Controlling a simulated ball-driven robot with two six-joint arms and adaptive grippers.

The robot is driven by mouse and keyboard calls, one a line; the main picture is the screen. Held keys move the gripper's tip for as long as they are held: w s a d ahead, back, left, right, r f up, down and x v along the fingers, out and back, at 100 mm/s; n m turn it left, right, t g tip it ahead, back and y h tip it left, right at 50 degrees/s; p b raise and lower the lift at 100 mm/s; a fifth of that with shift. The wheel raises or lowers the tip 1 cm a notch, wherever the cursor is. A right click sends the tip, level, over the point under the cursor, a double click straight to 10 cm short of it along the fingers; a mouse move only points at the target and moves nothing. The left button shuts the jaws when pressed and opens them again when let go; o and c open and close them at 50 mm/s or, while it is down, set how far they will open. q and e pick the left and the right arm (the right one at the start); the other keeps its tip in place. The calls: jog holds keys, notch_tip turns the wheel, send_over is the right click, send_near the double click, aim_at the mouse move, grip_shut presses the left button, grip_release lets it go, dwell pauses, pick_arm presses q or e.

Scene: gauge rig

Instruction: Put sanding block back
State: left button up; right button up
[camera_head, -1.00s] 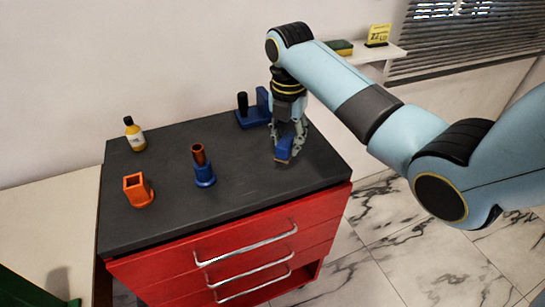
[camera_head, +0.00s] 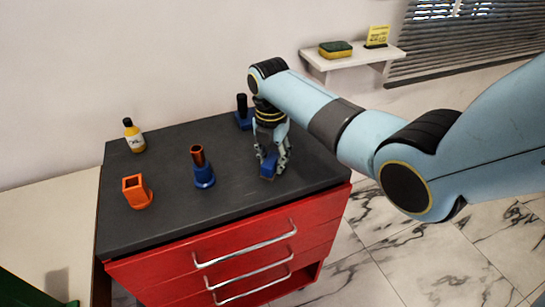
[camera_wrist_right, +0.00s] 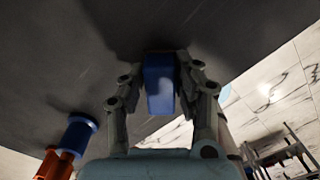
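The sanding block is a blue block (camera_head: 269,167) that had a tan underside in the earlier head view. It is held just above the dark cabinet top (camera_head: 225,150), in the right half; I cannot tell the exact gap. My right gripper (camera_head: 271,160) points down with its fingers closed on it. The right wrist view shows the block (camera_wrist_right: 159,84) between the two fingertips. My left gripper is in no view.
A blue stand with a black post (camera_head: 243,115) is at the back, partly hidden by my arm. A blue holder with an orange tube (camera_head: 203,175), an orange square socket (camera_head: 136,190) and a yellow bottle (camera_head: 134,137) stand left. A wall shelf (camera_head: 352,58) carries a sponge (camera_head: 335,49).

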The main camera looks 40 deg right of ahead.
aim_at(271, 157)
jog(key=o, duration=0.4)
jog(key=shift+c, duration=0.2)
jog(key=shift+r, duration=0.1)
notch_tip(271, 157, up, 12)
jog(key=shift+a+p, duration=0.25)
jog(key=shift+p, duration=0.05)
